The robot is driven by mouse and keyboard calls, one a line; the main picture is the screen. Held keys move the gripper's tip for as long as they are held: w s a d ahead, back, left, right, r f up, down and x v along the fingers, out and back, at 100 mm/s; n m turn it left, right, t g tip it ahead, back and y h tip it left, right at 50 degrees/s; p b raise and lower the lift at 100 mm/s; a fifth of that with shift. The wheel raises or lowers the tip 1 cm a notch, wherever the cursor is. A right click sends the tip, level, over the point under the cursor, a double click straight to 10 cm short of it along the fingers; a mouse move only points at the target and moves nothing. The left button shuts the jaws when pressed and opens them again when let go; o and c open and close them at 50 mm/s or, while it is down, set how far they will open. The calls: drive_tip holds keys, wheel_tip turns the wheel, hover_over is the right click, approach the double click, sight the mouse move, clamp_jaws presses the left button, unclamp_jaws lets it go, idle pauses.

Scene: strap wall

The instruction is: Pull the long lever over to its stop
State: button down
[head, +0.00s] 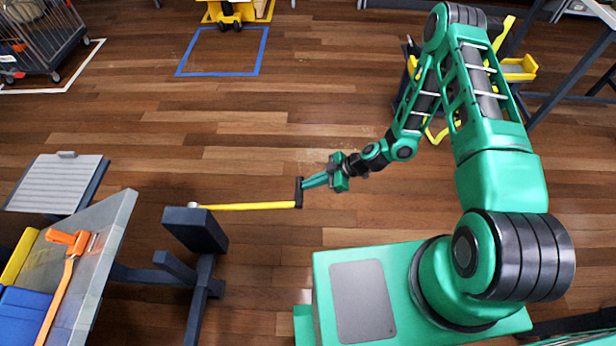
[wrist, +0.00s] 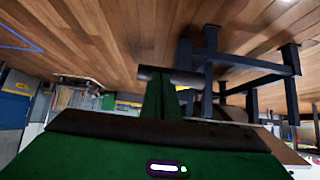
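The long lever is a thin yellow rod (head: 250,206) lying nearly level across the head view. Its left end meets a dark block on a stand (head: 195,230), and its right end carries a short dark crossbar handle (head: 299,193). My gripper (head: 306,183) is at the handle from the right, with its green fingertips touching it or very close. In the wrist view the green fingers (wrist: 165,98) reach up to the dark handle (wrist: 170,76), which hides the tips. I cannot tell whether they close around it.
A wire cart (head: 40,40) is at the far left. The wooden floor behind the yellow rod is clear.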

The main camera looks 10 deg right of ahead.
drive_tip(key=shift+s+a+f, duration=0.3)
drive_tip(key=shift+s+f, duration=0.2)
drive_tip(key=shift+s, duration=0.3)
drive_tip(key=shift+w+f, duration=0.1)
drive_tip(key=shift+w, duration=0.1)
drive_tip(key=w+v, duration=0.1)
drive_tip(key=v, duration=1.1)
drive_tip(key=shift+d+f, duration=0.15)
drive_tip(key=shift+d, duration=0.5)
